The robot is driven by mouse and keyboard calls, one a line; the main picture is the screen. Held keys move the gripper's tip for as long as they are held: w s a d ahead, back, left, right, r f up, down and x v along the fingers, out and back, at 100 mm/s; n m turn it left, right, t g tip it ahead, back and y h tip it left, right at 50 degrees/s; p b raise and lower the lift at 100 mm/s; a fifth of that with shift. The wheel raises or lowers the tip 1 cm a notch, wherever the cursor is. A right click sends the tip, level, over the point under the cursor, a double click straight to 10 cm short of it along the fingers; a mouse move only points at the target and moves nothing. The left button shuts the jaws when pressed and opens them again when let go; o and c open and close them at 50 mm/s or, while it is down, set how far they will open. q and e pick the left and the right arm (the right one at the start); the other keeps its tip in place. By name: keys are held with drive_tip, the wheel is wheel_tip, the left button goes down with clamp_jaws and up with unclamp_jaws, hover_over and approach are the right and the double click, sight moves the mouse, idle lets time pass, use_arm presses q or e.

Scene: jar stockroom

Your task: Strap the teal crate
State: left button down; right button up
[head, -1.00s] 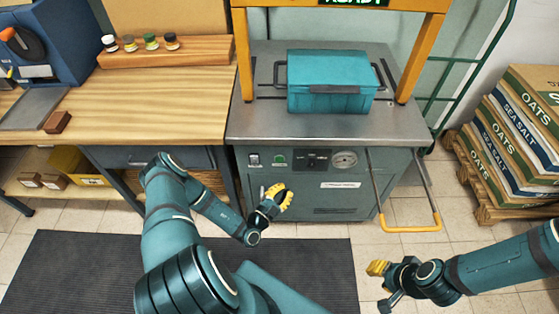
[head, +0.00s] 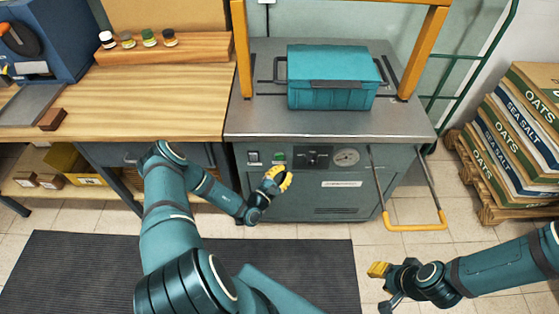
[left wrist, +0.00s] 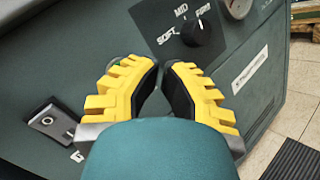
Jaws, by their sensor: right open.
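The teal crate (head: 330,97), lid closed, sits on the grey metal top of the strapping machine (head: 410,128), under its yellow arch (head: 416,52). I see no strap around it. The front panel has a switch (head: 253,156), a green button (head: 280,157), a knob (head: 312,157) and a gauge (head: 346,157). My left gripper (head: 279,178) is just in front of the panel, below the green button, and empty. In the left wrist view its fingertips (left wrist: 163,65) meet below the SOFT–MID–FIRM knob (left wrist: 200,30); the left finger mostly hides the button. My right gripper (head: 379,284) is open and empty, low at the right.
A yellow-ended handle (head: 415,226) sticks out from the machine's lower right. A wooden bench (head: 170,105) with small jars on a rack stands left. Sacks on a pallet (head: 490,205) stand right. A dark mat (head: 90,270) lies on the floor.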

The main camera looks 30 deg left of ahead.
use_arm(q)
drive_tip(key=shift+w+a, duration=0.5)
drive_tip(key=shift+w, duration=0.35)
drive_tip(key=shift+w+a, duration=0.1)
idle(0.9)
drive_tip(key=shift+w+a, duration=0.15)
drive_tip(key=shift+w, duration=0.1)
drive_tip(key=shift+w+a+b, duration=0.2)
drive_tip(key=shift+w+b, duration=0.1)
drive_tip(key=shift+w, duration=0.05)
idle(0.8)
idle(0.3)
drive_tip(key=shift+s+d+p, duration=0.45)
drive_tip(key=shift+s+p, duration=0.15)
drive_tip(key=shift+s, duration=0.1)
